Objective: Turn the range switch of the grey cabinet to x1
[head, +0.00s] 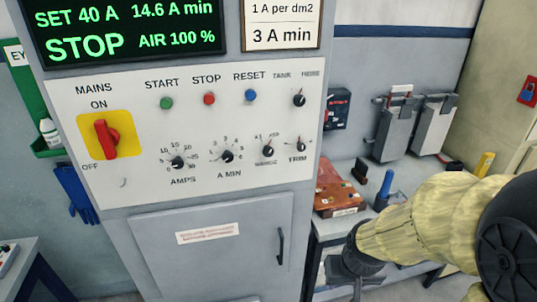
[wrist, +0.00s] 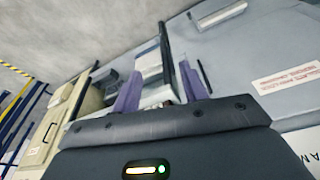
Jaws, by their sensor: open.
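The grey cabinet (head: 66,195) fills the left and middle of the head view, with a white control panel on its front. The range switch (head: 268,151) is a small black knob at the panel's lower right, between the A MIN and TRIM knobs. Small marks stand above it and a blurred label below; its exact setting is too small to tell. My gripper (head: 353,284) is low, right of the cabinet and below the panel, apart from the switch. In the wrist view its two fingers (wrist: 160,88) are spread with nothing held; the switch is not visible there.
The red mains switch (head: 106,138) and the start, stop and reset buttons share the panel. A door handle (head: 281,246) projects below. A bench (head: 340,222) with a brown box (head: 339,199) stands behind my arm. The space before the panel looks clear.

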